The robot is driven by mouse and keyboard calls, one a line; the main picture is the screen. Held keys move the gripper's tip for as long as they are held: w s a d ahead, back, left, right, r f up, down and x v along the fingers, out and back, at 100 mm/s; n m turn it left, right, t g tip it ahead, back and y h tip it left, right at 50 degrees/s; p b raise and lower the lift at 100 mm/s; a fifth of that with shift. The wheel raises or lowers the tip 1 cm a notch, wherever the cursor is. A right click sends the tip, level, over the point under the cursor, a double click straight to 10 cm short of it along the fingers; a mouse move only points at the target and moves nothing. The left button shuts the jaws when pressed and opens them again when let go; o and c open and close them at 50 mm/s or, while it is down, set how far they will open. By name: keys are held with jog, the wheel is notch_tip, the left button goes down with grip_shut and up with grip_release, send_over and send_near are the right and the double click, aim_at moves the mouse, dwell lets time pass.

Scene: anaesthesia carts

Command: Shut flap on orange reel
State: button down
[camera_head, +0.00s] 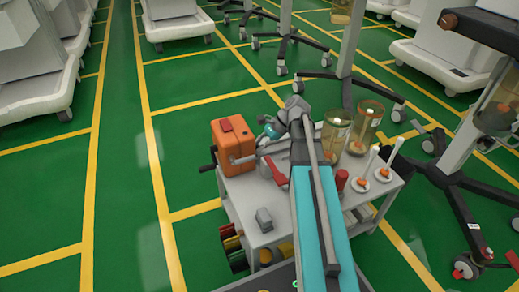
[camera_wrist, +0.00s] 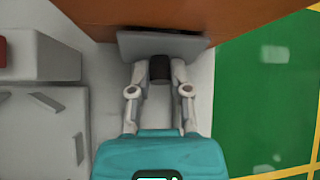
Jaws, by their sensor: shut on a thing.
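The orange reel (camera_head: 232,147) is a boxy orange housing on the left of the grey cart, with a dark red patch on top and a dark crank at its left side. In the wrist view its orange face (camera_wrist: 180,15) fills the top. My gripper (camera_wrist: 159,76) is shut on the flap's short black knob (camera_wrist: 159,68), one finger on each side.
The cart top (camera_head: 244,200) also carries a small grey block (camera_head: 264,219), a red handle-like part (camera_head: 278,172), a red cylinder (camera_head: 341,180), clear jars (camera_head: 336,131) and white posts on discs (camera_head: 360,184). Wheeled stands (camera_head: 470,170) stand at right. Green floor is free at left.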

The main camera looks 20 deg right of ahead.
jog(key=shift+a+f+y+b, duration=0.1)
jog(key=shift+f+y+b, duration=0.3)
jog(key=shift+y+b, duration=0.4)
jog(key=shift+a+b, duration=0.1)
jog(key=shift+b, duration=0.2)
jog(key=shift+r, duration=0.15)
jog(key=c, duration=0.6)
grip_release()
jog(key=shift+o, duration=0.2)
jog(key=shift+r+p, duration=0.3)
jog(key=shift+p, duration=0.55)
